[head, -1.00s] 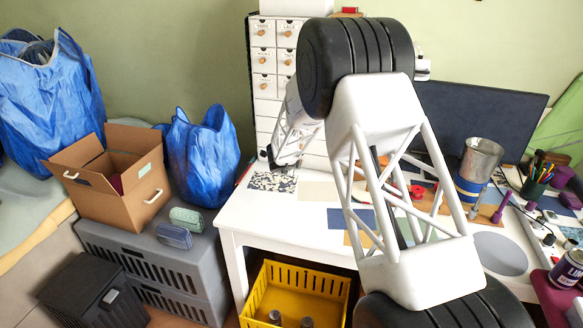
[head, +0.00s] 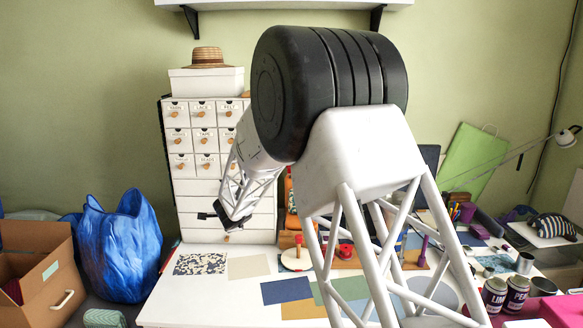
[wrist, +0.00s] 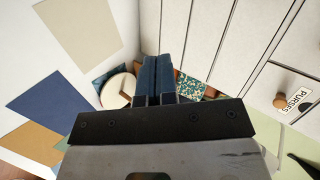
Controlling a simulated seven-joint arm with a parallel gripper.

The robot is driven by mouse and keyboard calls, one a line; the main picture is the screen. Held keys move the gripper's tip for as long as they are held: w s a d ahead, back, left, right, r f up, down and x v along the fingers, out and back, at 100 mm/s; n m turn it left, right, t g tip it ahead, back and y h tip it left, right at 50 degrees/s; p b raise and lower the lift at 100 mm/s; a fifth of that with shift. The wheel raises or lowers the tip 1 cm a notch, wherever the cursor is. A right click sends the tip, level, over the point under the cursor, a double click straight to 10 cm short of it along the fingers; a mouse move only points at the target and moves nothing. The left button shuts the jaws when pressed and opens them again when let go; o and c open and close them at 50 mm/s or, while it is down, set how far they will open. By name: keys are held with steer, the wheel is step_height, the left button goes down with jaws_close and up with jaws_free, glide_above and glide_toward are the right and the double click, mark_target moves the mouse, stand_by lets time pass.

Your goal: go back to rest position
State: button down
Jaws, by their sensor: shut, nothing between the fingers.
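My gripper (head: 224,223) hangs at the end of my arm in the head view, in front of the white drawer cabinet (head: 205,150) and above the back of the white table (head: 165,312). In the wrist view its two dark fingers (wrist: 164,78) are together with nothing between them. Below it in the head view lie a speckled mat (head: 200,264) and a beige mat (head: 248,267). The arm's large white lattice link and black joint cover much of the table's middle and right.
A blue bag (head: 120,247) and an open cardboard box (head: 40,275) stand left of the table. Blue (head: 285,291) and other coloured mats lie on the table. Tins (head: 516,293) stand at the right. A shelf (head: 290,4) hangs on the wall above. The table's front left is clear.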

steer(key=s+d+r+n+g+y, duration=0.1)
steer(key=s+d+r+n, duration=0.3)
steer(key=s+d+r, duration=0.55)
steer(key=s+d+r+n+g+y, duration=0.15)
steer(key=s+d+r+n, duration=0.25)
steer(key=s+d+r, duration=0.55)
steer(key=s+d+f+n+g+h, duration=0.1)
steer(key=s+d, duration=0.5)
steer(key=s, duration=0.7)
steer(key=s+d+f+n+g+h, duration=0.2)
steer(key=s+d, duration=0.5)
steer(key=s, duration=0.7)
steer(key=s+d+f+n+g+h, duration=0.1)
steer(key=s+d, duration=0.6)
steer(key=s, duration=0.7)
steer(key=shift+d+f+n+g+h, duration=0.3)
steer(key=shift+n+h, duration=0.25)
steer(key=shift+n, duration=0.55)
steer(key=shift+r, duration=0.1)
